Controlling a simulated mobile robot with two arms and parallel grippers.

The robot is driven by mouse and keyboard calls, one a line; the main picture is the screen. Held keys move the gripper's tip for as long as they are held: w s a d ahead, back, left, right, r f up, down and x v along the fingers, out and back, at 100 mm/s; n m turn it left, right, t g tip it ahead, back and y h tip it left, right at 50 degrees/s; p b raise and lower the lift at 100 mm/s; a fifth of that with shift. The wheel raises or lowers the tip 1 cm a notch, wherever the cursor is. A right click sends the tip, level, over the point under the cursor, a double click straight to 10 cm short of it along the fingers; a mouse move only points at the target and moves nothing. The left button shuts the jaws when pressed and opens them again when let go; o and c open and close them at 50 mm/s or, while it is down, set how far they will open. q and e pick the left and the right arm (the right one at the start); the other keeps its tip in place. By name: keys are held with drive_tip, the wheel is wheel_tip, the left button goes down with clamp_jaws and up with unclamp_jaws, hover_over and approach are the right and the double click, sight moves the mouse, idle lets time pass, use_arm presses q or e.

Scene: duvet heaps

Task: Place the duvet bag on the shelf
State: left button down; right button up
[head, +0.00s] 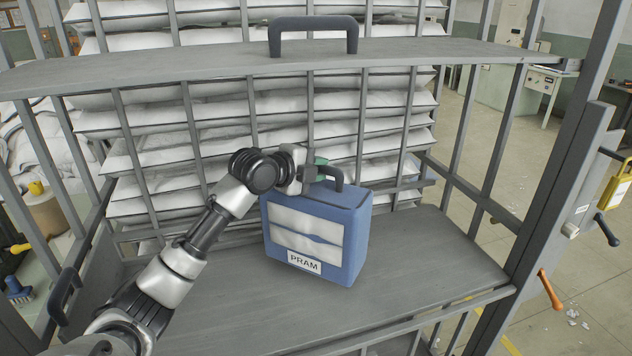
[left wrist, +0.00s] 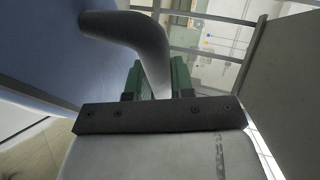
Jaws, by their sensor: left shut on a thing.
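The blue duvet bag (head: 352,235) has a clear window and a "PRAM" label. It stands upright on, or just above, the lower grey shelf (head: 430,260) in the head view; I cannot tell if it touches. My left gripper (head: 322,172) is shut on the bag's dark handle at its top. In the left wrist view the handle (left wrist: 140,45) runs between the green finger pads (left wrist: 160,80), with the blue side of the bag (left wrist: 40,50) beside it. My right gripper is in neither view.
An upper shelf board (head: 200,62) with a dark handle (head: 313,25) spans above. Grey bars and stacked white duvets (head: 270,130) stand behind. A side frame with an orange-handled lever (head: 550,290) is at the right. The shelf is clear on both sides of the bag.

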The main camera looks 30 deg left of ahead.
sight(319, 184)
use_arm(q)
wheel_tip(319, 184, down, 3)
drive_tip(key=shift+f+p, duration=0.15)
drive_tip(key=shift+p, duration=0.5)
drive_tip(key=shift+a+f, duration=0.1)
drive_tip(key=shift+f, duration=0.15)
drive_tip(key=c, duration=1.4)
unclamp_jaws()
drive_tip(key=shift+f, duration=0.25)
drive_tip(key=o, duration=0.4)
drive_tip(key=shift+r, duration=0.1)
